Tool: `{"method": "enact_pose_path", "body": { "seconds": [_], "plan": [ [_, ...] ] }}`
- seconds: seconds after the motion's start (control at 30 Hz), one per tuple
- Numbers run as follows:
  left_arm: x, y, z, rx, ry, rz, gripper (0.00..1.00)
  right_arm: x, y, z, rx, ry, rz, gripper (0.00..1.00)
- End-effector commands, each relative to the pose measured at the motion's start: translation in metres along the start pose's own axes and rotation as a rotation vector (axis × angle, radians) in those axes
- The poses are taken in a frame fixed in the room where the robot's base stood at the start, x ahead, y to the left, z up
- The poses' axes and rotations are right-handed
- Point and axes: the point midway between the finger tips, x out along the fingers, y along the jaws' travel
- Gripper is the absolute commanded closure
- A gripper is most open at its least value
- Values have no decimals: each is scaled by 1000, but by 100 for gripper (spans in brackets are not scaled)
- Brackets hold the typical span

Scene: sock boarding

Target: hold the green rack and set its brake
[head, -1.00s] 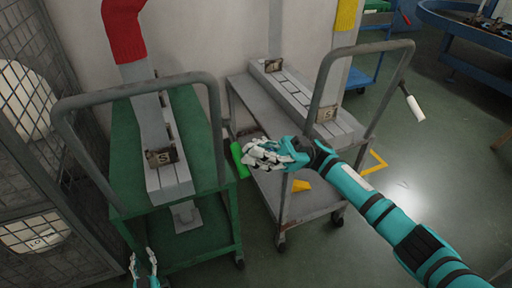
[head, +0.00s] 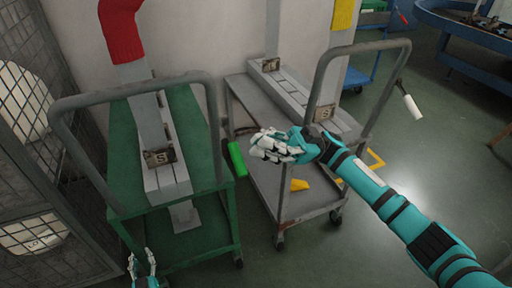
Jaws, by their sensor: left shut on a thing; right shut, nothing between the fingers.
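The green rack (head: 193,146) is a wheeled cart with a grey hoop handle (head: 132,90), standing at the left. A bright green bar (head: 237,159) sticks out at its right side; it looks like the brake lever, but I cannot tell whether it is set. My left gripper (head: 143,262) is at the bottom edge of the view, by the rack's near left leg, shut on the rack; the contact itself is not clear. My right gripper (head: 266,147) is shut and empty, just right of the green bar, with a small gap between them.
A mesh cage (head: 60,130) borders the left. Open floor (head: 420,185) lies to the right.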

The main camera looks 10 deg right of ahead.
Motion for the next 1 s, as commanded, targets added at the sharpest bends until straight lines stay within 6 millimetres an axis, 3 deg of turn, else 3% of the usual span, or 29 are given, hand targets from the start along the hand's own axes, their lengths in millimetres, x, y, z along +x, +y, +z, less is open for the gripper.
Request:
{"method": "enact_pose_path", "body": {
  "seconds": [0.3,0.5,1.0],
  "plan": [
    [-1,-1,0,1,0,-1,100,-59,8,1,2,-2,8,100],
    [-1,-1,0,1,0,-1,100,-85,11,1,2,-2,6,100],
    [-1,-1,0,1,0,-1,100,-93,11,1,2,-1,4,100]
  ]
}}
